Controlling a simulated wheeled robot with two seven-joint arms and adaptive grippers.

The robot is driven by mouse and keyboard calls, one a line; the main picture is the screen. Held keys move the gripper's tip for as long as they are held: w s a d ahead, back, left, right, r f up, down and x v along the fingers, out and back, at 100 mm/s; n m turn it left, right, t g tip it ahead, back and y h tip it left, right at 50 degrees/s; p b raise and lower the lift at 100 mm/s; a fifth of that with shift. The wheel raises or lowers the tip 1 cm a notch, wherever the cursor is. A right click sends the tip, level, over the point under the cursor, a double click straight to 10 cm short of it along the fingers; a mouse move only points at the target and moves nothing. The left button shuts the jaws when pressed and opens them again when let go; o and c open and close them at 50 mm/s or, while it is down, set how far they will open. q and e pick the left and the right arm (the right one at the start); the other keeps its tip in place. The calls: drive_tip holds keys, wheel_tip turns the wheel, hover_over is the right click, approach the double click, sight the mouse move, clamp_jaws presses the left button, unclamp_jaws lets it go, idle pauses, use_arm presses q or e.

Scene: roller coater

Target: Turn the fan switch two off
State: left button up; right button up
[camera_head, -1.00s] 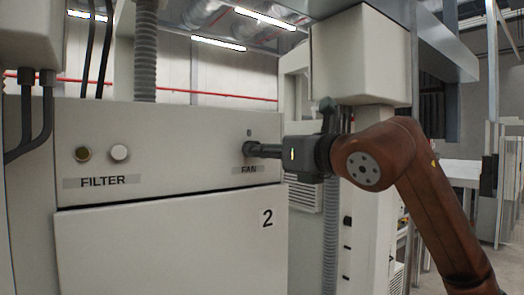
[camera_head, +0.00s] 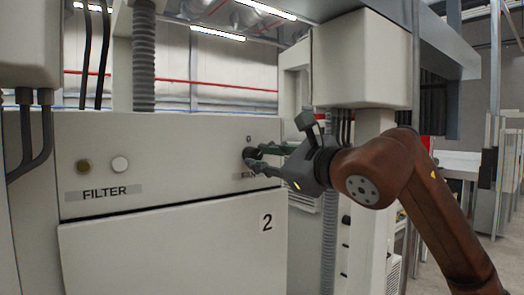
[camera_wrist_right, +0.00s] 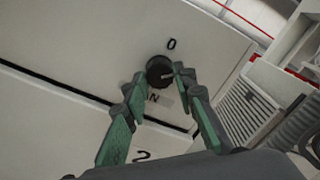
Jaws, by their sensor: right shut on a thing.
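The fan switch is a round black knob (camera_head: 249,153) on the light panel, above the panel marked 2. My right gripper (camera_head: 256,159) reaches it from the right, its green-padded fingers closed around the knob. In the right wrist view the knob (camera_wrist_right: 157,70) sits between the two fingertips (camera_wrist_right: 160,77). A pale line on the knob's face points to the right in that view, not straight at the 0 mark (camera_wrist_right: 171,44). The FAN label (camera_head: 245,176) is partly covered by the fingers. My left gripper is not in view.
A dark button (camera_head: 83,167) and a white button (camera_head: 120,164) sit above the FILTER label (camera_head: 105,193), left of the switch. A grey box (camera_head: 362,62) hangs above my right arm. A louvred vent (camera_wrist_right: 246,112) is right of the panel edge.

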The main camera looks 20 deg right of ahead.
drive_tip(key=n+p, duration=0.1)
drive_tip(key=n, duration=0.1)
drive_tip(key=n+p, duration=0.1)
drive_tip(key=n, duration=0.2)
drive_tip(key=shift+r+n+p, duration=0.2)
drive_tip(key=shift+n+p, duration=0.1)
drive_tip(key=shift+p, duration=0.05)
drive_tip(key=shift+f+n+p, duration=0.15)
drive_tip(key=shift+n+p, duration=0.8)
drive_tip(key=shift+n, duration=1.25)
drive_tip(key=o, duration=1.2)
drive_tip(key=shift+c, duration=0.2)
drive_tip(key=v, duration=1.2)
drive_tip(key=shift+a, duration=0.1)
